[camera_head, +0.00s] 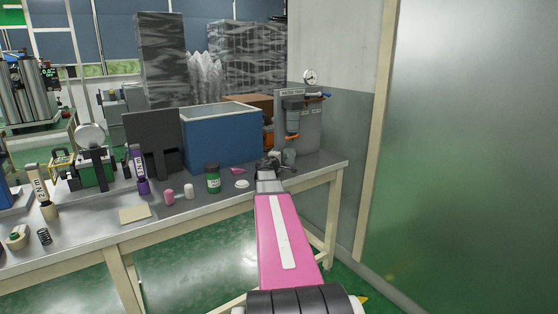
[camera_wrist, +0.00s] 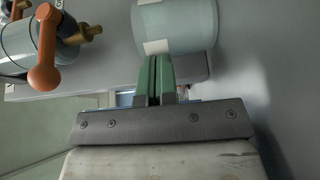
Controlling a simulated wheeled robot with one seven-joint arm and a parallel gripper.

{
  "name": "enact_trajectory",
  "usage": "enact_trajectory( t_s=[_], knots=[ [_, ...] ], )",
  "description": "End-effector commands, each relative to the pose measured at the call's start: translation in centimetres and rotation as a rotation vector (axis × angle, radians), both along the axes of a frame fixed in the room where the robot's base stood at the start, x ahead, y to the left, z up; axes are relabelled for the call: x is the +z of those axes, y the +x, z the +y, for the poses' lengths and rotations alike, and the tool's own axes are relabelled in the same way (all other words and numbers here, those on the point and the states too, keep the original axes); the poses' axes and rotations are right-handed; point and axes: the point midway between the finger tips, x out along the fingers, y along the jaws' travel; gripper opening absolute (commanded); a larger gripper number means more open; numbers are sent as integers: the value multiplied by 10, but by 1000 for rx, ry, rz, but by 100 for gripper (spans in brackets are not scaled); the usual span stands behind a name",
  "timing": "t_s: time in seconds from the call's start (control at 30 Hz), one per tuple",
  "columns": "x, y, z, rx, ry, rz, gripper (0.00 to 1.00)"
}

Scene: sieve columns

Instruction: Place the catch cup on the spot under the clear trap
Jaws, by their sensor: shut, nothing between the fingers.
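A grey-teal cup (camera_head: 290,157), which looks like the catch cup, stands at the bench's right end, below the wall-mounted trap (camera_head: 293,118) with its orange valve. In the wrist view the cup is a pale blue-grey cylinder (camera_wrist: 182,22) with white patches, just beyond my fingertips. My gripper (camera_head: 271,164) is beside the cup, on its left. Its green fingers (camera_wrist: 155,72) are shut together with nothing between them; I cannot tell whether they touch the cup. The trap's body (camera_wrist: 22,45) and orange handle (camera_wrist: 45,77) show at upper left there. The spot under the trap is not visible.
A green-labelled jar (camera_head: 213,178), a white disc (camera_head: 241,184) and small pink and white bottles stand left of my gripper. A gauge panel (camera_head: 312,120) backs the trap. The wall is close on the right.

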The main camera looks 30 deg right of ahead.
Motion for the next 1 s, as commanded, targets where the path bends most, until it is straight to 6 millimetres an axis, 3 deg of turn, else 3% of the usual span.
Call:
enact_trajectory(
  t_s=[0.27, 0.53, 1.0],
  knots=[
    [0, 0, 0, 0, 0, 0, 0],
    [0, -3, -19, 1, -1, 1, 0],
    [0, -7, -11, 1, 0, 0, 0]
  ],
)
